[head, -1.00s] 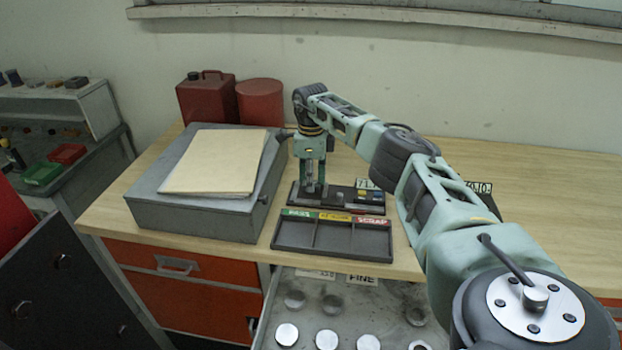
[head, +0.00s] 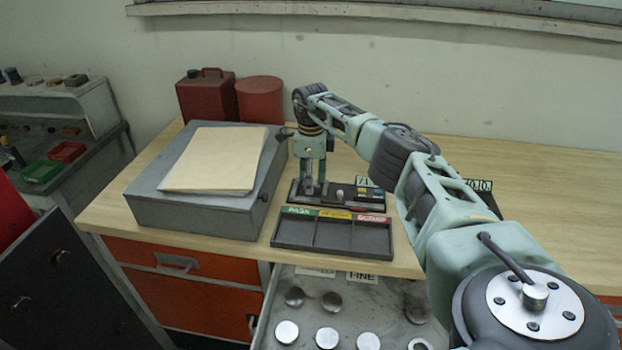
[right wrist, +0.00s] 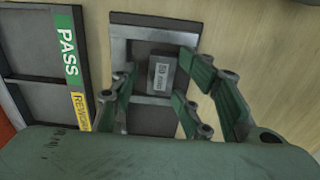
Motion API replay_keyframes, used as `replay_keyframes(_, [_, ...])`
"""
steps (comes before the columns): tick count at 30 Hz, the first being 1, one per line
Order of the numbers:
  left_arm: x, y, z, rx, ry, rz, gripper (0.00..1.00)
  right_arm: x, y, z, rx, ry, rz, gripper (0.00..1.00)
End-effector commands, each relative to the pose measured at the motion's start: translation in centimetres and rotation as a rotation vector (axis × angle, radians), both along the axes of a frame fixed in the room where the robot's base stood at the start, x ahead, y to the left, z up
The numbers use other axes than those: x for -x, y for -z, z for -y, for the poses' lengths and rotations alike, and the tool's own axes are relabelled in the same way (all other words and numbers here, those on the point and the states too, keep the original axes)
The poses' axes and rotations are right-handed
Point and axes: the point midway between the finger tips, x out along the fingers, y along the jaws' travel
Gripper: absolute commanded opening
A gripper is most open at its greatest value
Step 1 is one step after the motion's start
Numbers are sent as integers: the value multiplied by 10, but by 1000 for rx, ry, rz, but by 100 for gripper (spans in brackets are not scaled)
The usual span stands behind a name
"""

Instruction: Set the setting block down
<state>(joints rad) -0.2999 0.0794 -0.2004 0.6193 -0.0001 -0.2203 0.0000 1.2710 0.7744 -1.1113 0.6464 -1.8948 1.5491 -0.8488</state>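The setting block (right wrist: 161,75) shows in the right wrist view as a small grey block with a printed label. It lies on a dark plate with a grey frame (right wrist: 133,25). My right gripper (right wrist: 158,80) is open, with one finger on each side of the block and a gap to each. In the head view my right gripper (head: 314,186) points down at the left end of the dark stand (head: 342,204). The block cannot be made out there. My left gripper is not in view.
A three-part sorting tray (head: 333,235) with PASS, REWORK and scrap labels stands in front of the stand. A grey box (head: 190,215) with a folder is to the left. Red cans (head: 207,97) stand behind. An open drawer (head: 262,325) holds several metal discs.

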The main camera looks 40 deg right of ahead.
Motion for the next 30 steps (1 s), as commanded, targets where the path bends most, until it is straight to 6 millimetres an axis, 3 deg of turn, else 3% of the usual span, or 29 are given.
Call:
replay_keyframes(3, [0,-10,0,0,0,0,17,-1,-16,0,0,1,4,42])
replay_keyframes(5, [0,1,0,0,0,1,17,-2,-23,1,1,1,7,42])
replay_keyframes(9, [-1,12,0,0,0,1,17,-2,-54,1,1,0,8,42])
replay_keyframes(18, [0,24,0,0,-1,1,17,-2,-115,0,0,1,6,42])
replay_keyframes(24, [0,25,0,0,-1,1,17,-1,-130,0,1,1,3,42])
replay_keyframes(30, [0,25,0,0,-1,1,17,-1,-132,0,0,1,3,42])
